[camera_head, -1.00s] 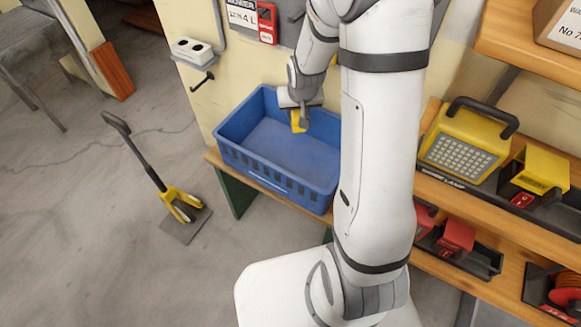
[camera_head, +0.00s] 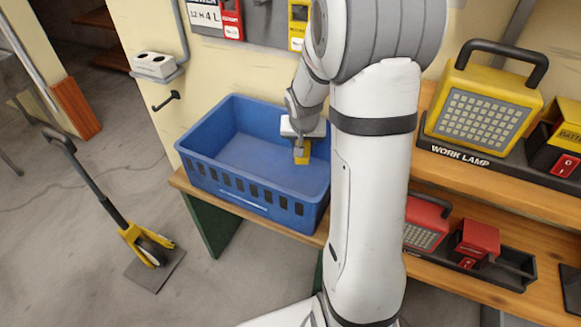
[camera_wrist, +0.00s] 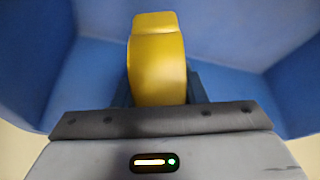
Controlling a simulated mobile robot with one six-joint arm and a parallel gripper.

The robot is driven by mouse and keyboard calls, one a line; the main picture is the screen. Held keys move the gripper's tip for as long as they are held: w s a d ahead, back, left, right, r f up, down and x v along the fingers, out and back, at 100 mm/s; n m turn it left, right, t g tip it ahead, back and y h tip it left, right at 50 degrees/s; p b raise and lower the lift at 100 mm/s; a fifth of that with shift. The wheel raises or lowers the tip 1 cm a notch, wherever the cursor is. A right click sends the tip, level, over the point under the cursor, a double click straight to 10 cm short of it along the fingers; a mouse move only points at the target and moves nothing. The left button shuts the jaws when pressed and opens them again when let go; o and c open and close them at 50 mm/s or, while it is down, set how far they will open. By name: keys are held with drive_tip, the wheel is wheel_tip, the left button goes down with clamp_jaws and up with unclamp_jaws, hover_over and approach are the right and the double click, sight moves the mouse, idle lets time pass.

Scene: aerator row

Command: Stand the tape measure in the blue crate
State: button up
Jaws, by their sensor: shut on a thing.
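The blue crate (camera_head: 212,158) stands on a wooden bench, open at the top. My gripper (camera_head: 301,143) points down inside its right part and is shut on the yellow tape measure (camera_head: 303,157). In the wrist view the tape measure (camera_wrist: 157,66) looks upright between the fingers of my gripper (camera_wrist: 156,88). The blue crate walls (camera_wrist: 38,60) surround it there. I cannot tell whether its underside touches the crate floor. My arm hides the crate's right edge in part.
A wooden shelf at right holds a yellow work lamp (camera_head: 485,105), with a red lamp (camera_head: 425,222) below. A black and yellow floor tool (camera_head: 145,245) stands left of the bench. The left part of the crate is empty.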

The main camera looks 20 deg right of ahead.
drive_tip(key=shift+f+b, duration=1.05)
drive_tip(key=shift+f, duration=1.95)
drive_tip(key=shift+f, duration=0.15)
drive_tip(key=o, duration=1.2)
